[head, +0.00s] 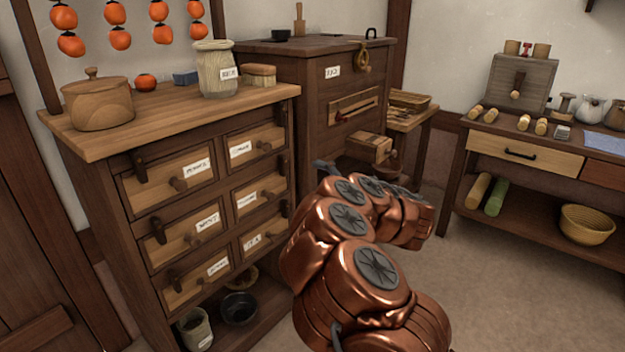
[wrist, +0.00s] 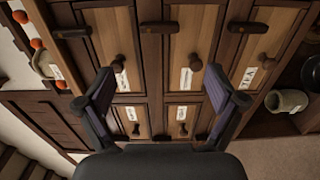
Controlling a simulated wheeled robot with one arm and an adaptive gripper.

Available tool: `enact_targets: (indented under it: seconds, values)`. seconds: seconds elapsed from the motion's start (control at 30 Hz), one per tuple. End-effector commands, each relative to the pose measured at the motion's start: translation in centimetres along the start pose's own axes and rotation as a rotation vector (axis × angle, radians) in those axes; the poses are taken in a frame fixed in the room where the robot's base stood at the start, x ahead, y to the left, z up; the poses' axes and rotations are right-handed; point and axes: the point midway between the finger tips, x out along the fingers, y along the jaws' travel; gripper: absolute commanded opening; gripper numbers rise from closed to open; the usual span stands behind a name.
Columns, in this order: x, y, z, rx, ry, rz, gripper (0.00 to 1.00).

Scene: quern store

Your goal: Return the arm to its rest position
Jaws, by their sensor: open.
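My copper-coloured arm (head: 365,260) reaches forward in the head view, right of a wooden cabinet with several labelled drawers (head: 215,205). Its far end is folded behind its own links, so the gripper is mostly hidden there. In the wrist view my gripper (wrist: 163,100) is open, its two dark fingers spread wide with nothing between them. Behind the fingers are the cabinet's drawer fronts (wrist: 188,52), with round knobs, white labels and dark wooden latches. The drawers look shut. I cannot tell how far the fingertips are from them.
A lidded wooden pot (head: 98,105) and a pale jar (head: 216,72) stand on the cabinet top. A dark wooden chest (head: 318,65) stands behind my arm. A side table (head: 520,150) with a yellow basket (head: 586,225) below is at right. The floor (head: 510,300) at lower right is clear.

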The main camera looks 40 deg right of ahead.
Motion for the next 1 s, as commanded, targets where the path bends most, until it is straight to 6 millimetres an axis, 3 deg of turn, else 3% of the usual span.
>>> enact_targets:
  seconds: [0.57, 0.67, 0.77, 1.0]
  values:
    - [0.1, 0.5, 0.1, -0.002, -0.007, 0.0, 0.94]
    - [0.6, 2.4, 0.6, -0.007, -0.047, -0.002, 0.94]
    - [1.2, 5.7, 1.8, -0.008, -0.133, -0.009, 0.94]
    - [1.3, 15.2, 4.8, 0.043, -0.414, 0.002, 0.94]
